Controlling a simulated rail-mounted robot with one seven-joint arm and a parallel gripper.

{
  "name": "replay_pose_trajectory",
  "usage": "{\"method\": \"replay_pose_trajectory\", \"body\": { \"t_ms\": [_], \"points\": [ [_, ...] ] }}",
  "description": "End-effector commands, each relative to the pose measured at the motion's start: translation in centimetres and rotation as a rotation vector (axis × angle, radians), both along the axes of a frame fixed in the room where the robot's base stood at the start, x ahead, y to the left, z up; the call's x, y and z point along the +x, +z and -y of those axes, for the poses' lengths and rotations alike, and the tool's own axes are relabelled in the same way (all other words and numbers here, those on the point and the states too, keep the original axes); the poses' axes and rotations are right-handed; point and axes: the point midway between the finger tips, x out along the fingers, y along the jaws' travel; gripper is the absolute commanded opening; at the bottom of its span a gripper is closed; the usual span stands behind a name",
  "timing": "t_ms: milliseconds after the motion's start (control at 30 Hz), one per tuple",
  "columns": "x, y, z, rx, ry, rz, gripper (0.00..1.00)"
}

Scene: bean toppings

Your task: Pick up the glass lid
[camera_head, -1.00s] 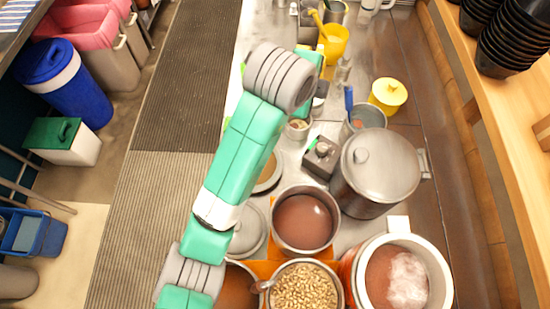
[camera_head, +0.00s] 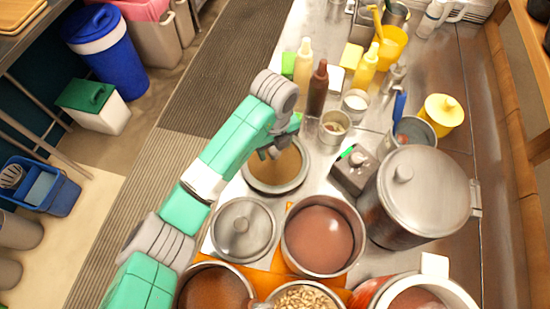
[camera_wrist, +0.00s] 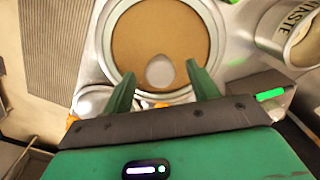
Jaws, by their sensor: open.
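A round, metal-rimmed thing with a tan centre (camera_head: 262,184), which looks like the glass lid, lies on the steel counter in the head view. In the wrist view it fills the top middle (camera_wrist: 160,28), with a pale oval knob (camera_wrist: 160,71) near its lower edge. My gripper (camera_head: 272,150) is over its far part in the head view. In the wrist view my gripper's green fingers (camera_wrist: 160,82) are open, one on each side of the knob, with nothing held. Whether they touch the knob I cannot tell.
A grey metal lid (camera_head: 243,230) and a pot of brown filling (camera_head: 322,236) are nearer. A dark box (camera_head: 353,170) and a large lidded pot (camera_head: 422,195) stand right. Sauce bottles (camera_head: 318,88) and a small metal cup (camera_head: 335,126) stand behind.

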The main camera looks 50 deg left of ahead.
Motion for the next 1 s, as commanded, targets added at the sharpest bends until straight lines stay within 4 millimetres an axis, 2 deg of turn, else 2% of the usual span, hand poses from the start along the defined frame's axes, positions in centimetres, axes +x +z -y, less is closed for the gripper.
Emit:
{"method": "replay_pose_trajectory", "body": {
  "t_ms": [33, 100, 367, 667, 867, 1000],
  "points": [
    [0.0, -1.0, 0.0, -0.001, 0.000, -0.001, 0.59],
    [0.0, -1.7, 0.0, -0.001, 0.001, 0.000, 0.59],
    [0.0, -2.0, 0.0, 0.000, 0.000, 0.001, 0.59],
    [0.0, -1.9, 0.0, 0.001, 0.000, 0.002, 0.00],
    [0.0, -1.8, 0.0, 0.001, 0.000, 0.002, 0.00],
    [0.1, 0.4, 0.0, 0.003, -0.001, 0.006, 0.00]
  ]
}}
